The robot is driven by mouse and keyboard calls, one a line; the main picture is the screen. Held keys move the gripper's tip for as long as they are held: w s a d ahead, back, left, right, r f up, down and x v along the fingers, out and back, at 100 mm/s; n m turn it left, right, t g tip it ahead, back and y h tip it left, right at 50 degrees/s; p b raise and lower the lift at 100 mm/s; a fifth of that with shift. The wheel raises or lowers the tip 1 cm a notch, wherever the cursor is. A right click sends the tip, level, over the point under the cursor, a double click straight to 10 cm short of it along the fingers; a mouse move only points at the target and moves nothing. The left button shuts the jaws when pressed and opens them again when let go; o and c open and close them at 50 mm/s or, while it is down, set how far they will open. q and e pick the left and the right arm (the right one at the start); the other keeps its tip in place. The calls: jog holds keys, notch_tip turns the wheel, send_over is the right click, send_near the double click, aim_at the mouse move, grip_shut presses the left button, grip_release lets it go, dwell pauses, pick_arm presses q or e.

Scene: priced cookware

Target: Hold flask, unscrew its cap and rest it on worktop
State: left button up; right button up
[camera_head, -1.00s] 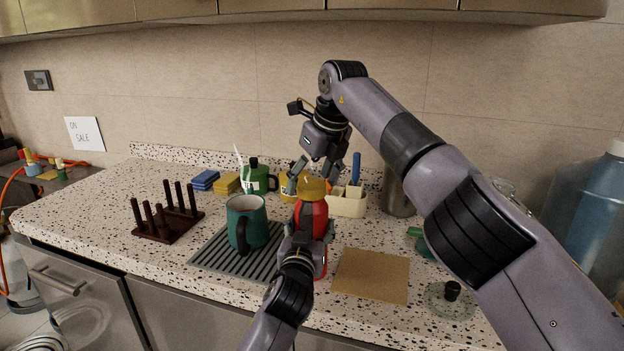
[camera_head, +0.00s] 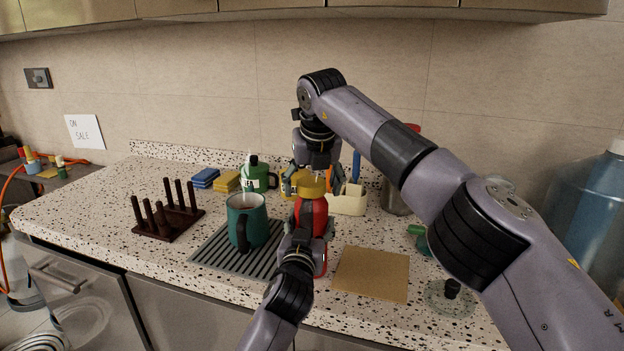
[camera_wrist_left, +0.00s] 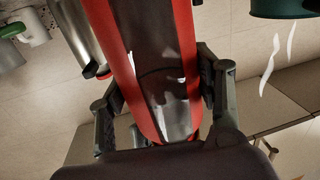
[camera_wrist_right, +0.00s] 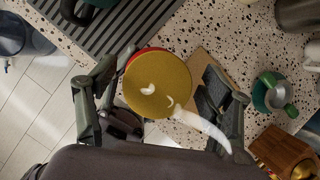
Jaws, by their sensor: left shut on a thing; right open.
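The red flask (camera_head: 311,217) stands upright near the front of the worktop (camera_head: 105,225). My left gripper (camera_head: 310,232) is shut around its body from the front, and the flask body (camera_wrist_left: 150,60) fills the middle of the left wrist view. The yellow-gold cap (camera_head: 311,187) sits on top of the flask. My right gripper (camera_head: 317,178) is above it, pointing down and open. In the right wrist view the round cap (camera_wrist_right: 157,84) lies between the spread fingers of the right gripper (camera_wrist_right: 165,108), apart from both.
A teal mug (camera_head: 246,222) stands on the striped drying mat (camera_head: 215,252) left of the flask. A brown board (camera_head: 371,275) lies to the right. A dark peg rack (camera_head: 168,222) is further left.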

aim_at(312, 197)
jog(key=shift+f, duration=1.55)
jog(key=shift+c, duration=0.4)
jog(key=shift+d, duration=0.1)
jog(key=c, duration=1.1)
jog(key=o, duration=1.4)
jog(key=shift+r, duration=2.5)
